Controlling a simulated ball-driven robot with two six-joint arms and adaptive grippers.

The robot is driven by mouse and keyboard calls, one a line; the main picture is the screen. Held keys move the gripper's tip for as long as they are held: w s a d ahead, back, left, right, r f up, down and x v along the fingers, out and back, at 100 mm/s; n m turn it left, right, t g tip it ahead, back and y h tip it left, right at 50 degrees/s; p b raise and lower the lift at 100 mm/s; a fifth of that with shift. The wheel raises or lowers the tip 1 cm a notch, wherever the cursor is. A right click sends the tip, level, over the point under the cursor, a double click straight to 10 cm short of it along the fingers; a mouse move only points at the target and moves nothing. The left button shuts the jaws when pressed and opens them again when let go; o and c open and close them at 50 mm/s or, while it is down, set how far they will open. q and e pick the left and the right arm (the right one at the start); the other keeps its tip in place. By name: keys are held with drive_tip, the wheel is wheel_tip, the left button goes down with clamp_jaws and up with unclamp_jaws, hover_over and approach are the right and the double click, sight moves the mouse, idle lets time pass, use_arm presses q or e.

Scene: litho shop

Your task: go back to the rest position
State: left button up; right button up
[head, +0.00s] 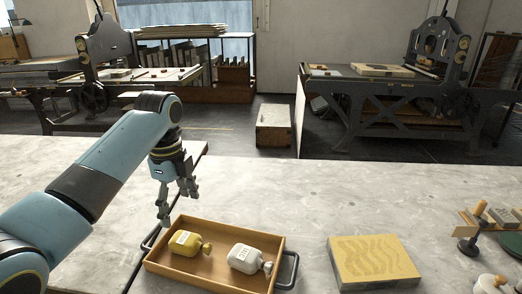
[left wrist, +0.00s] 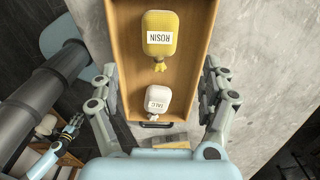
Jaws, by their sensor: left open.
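My left gripper (head: 178,205) is open and empty above the back left part of a wooden tray (head: 215,277) on the stone-topped table. In the left wrist view its two fingers (left wrist: 160,95) stand wide apart on either side of the tray. A yellow bag labelled ROSIN (head: 187,243) lies in the tray's left half, and a white bag labelled TALC (head: 246,259) lies in its right half. Neither bag is held. What seems to be my right gripper (left wrist: 68,132) shows small at the lower left of the left wrist view; its jaw state is unclear.
A yellowish stone slab (head: 373,260) with wavy marks lies right of the tray. A wooden rack with stamp-like tools (head: 490,220) stands at the far right. The table between tray and slab is clear. Two presses (head: 410,85) stand across the floor, with a box (head: 273,125) between.

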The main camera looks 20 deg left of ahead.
use_arm(q)
drive_tip(key=s+d+f+n+t, duration=0.1)
drive_tip(key=s+d+f+n, duration=0.1)
drive_tip(key=s+n, duration=0.3)
drive_tip(key=s+d+f+n, duration=0.1)
drive_tip(key=s+f+n, duration=0.1)
drive_tip(key=s, duration=0.5)
drive_tip(key=s+d+r+n+t, duration=0.1)
drive_tip(key=s+r+n, duration=0.2)
drive_tip(key=s+n, duration=0.3)
drive_tip(key=s+d+r+n+t, duration=0.2)
drive_tip(key=s+r+n, duration=0.2)
drive_tip(key=s, duration=0.5)
wheel_tip(320, 180, down, 32)
drive_tip(key=s+a+g+y+b, duration=0.1)
drive_tip(key=a+g+b, duration=0.15)
drive_tip(key=b, duration=0.25)
drive_tip(key=s+a+f+b, duration=0.1)
drive_tip(key=s+f+b, duration=0.2)
drive_tip(key=s+f, duration=1.5)
drive_tip(key=shift+s+f, duration=0.35)
drive_tip(key=shift+f, duration=0.5)
